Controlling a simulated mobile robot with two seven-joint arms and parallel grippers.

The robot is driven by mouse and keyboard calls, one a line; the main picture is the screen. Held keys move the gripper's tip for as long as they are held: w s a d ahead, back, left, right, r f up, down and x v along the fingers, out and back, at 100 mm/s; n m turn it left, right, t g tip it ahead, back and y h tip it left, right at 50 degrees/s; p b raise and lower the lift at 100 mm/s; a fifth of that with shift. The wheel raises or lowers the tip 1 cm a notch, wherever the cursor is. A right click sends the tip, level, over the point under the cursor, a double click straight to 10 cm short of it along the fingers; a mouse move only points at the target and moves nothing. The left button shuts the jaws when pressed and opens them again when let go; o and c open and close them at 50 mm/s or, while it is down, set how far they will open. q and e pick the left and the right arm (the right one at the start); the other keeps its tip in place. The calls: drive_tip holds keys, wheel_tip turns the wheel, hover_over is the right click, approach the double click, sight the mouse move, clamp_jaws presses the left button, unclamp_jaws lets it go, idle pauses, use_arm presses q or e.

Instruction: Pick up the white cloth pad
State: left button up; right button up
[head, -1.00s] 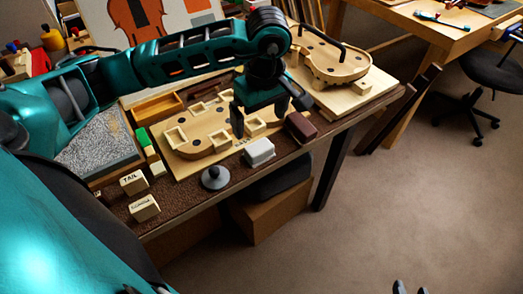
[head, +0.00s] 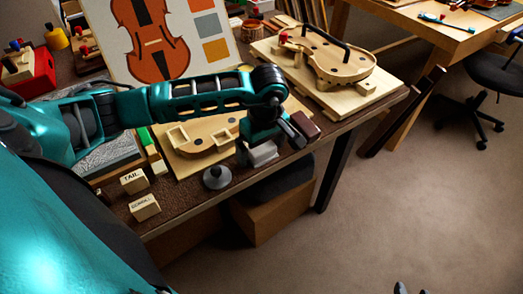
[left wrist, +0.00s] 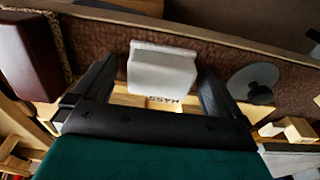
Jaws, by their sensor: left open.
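The white cloth pad (head: 263,154) is a small pale block-like pad near the front edge of the bench, beside the wooden board. In the left wrist view the pad (left wrist: 161,68) lies between the two dark fingers. My left gripper (head: 259,148) is right above the pad and partly covers it in the head view. The left gripper (left wrist: 158,78) is open, with a finger on each side of the pad. Small dark tips, apparently of my right gripper (head: 409,289), show at the bottom edge of the head view.
A dark red block (head: 305,124) sits close beside the pad. A grey round knobbed disc (head: 216,177) is on the other side. Wooden blocks marked TAIL (head: 133,181) and SCROLL (head: 144,207) lie farther left. A violin body (head: 340,62) stands behind.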

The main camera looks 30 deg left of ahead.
sight(262, 147)
use_arm(q)
drive_tip(key=shift+c, duration=0.3)
drive_tip(key=c, duration=1)
drive_tip(key=shift+r, duration=0.15)
wheel_tip(262, 147, up, 20)
drive_tip(key=shift+f+p, duration=0.1)
drive_tip(key=shift+p, duration=0.9)
drive_tip(key=o, duration=0.5)
drive_tip(key=c, duration=0.4)
